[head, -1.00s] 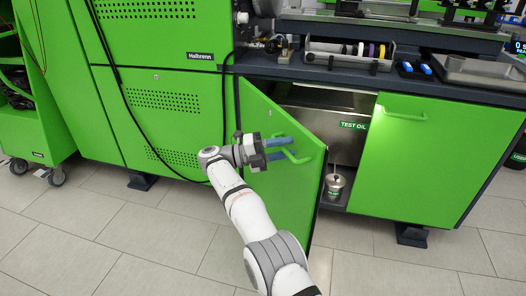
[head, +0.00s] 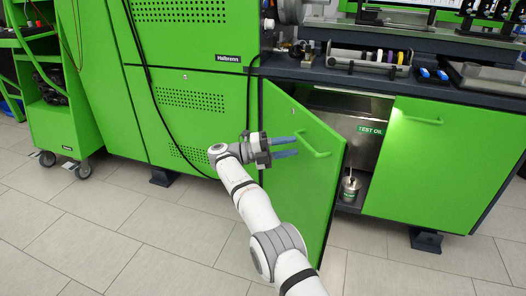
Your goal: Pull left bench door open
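The left bench door (head: 290,190) is green and stands swung open, hinged at its left edge. Its green bar handle (head: 318,152) is on the face turned toward my arm. My gripper (head: 298,146) is open, with two blue fingers one above the other, pointing right. The fingertips are at the left end of the handle, and nothing shows held between them. Whether a fingertip touches the handle or door cannot be told.
The open cabinet shows a metal tank labelled TEST OIL (head: 370,130) and a small metal can (head: 350,187). The right bench door (head: 435,165) is shut. A green cart (head: 60,125) stands at far left. The tiled floor in front is clear.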

